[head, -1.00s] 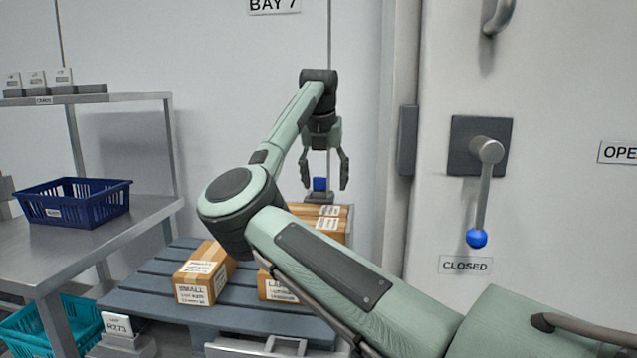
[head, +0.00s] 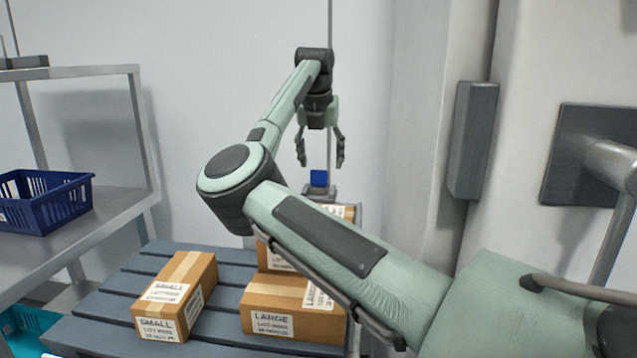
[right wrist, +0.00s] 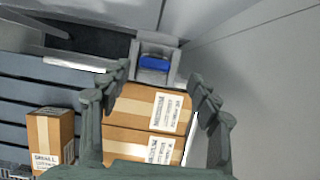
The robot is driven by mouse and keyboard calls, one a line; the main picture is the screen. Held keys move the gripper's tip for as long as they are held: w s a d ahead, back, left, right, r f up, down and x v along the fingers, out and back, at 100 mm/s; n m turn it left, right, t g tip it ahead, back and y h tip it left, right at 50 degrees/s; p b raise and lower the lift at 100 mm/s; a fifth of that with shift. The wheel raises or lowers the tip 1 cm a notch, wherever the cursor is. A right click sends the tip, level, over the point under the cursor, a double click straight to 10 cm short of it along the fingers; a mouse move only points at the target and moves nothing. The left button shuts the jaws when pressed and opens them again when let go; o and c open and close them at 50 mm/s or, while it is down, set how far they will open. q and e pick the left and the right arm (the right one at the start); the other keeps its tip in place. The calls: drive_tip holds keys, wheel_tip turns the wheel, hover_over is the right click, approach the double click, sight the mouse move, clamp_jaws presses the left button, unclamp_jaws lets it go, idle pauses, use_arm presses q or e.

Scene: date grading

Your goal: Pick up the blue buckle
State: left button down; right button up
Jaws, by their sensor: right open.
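The blue buckle (head: 318,178) is a small bright blue block on a grey metal holder (head: 319,192) behind the cartons. In the right wrist view the blue buckle (right wrist: 156,62) sits in the grey holder, beyond my fingertips and between their lines. My right gripper (head: 320,163) is open and empty, above the buckle and apart from it. Its two fingers also show in the right wrist view (right wrist: 160,78), spread over the cartons. My left gripper is in neither view.
A blue-grey pallet (head: 105,300) bears a small carton (head: 178,295), a large carton (head: 292,308) and another behind, partly hidden by my right arm. A dark blue basket (head: 48,212) stands on a metal shelf at left. A wall post and grey box (head: 472,140) stand at right.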

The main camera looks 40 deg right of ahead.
sight(318, 171)
drive_tip(key=x, duration=0.6)
drive_tip(key=shift+w+a, duration=0.25)
drive_tip(key=c, duration=1.3)
